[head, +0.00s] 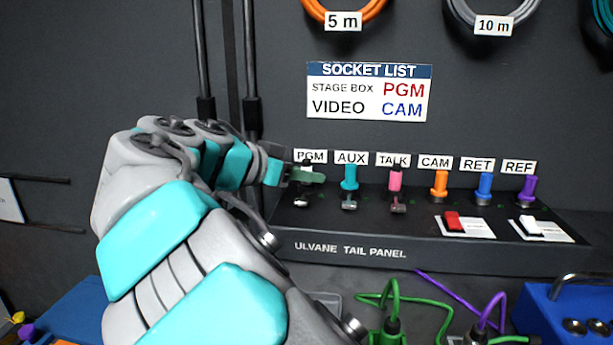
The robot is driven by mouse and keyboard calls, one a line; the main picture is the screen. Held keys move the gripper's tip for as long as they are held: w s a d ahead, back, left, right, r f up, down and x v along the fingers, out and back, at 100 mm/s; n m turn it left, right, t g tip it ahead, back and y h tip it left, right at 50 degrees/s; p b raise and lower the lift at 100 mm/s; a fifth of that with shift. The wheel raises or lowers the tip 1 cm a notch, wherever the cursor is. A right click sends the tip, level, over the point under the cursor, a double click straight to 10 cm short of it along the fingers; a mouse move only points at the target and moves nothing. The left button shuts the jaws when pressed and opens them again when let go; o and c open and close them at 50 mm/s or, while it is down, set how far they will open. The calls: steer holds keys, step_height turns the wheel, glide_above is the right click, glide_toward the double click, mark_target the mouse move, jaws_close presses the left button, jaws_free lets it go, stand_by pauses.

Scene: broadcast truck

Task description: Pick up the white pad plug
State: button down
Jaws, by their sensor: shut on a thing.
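My gripper (306,175) is at the PGM position, at the left end of the tail panel (365,250). A grey metal end (302,201) shows just below the fingers. A small white block (531,227) lies on a white card at the panel's right end, well away from my gripper.
Teal (350,177), pink (395,181), orange (440,184), blue (485,186) and purple (526,188) plugs stand in a row right of my gripper. A red block (452,221) lies on another card. Green cable (392,290) and a blue box (570,310) are in front.

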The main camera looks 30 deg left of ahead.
mark_target(306, 159)
stand_by(0.3)
step_height(306, 159, up, 8)
steer(key=p, duration=0.3)
steer(key=shift+r, duration=0.85)
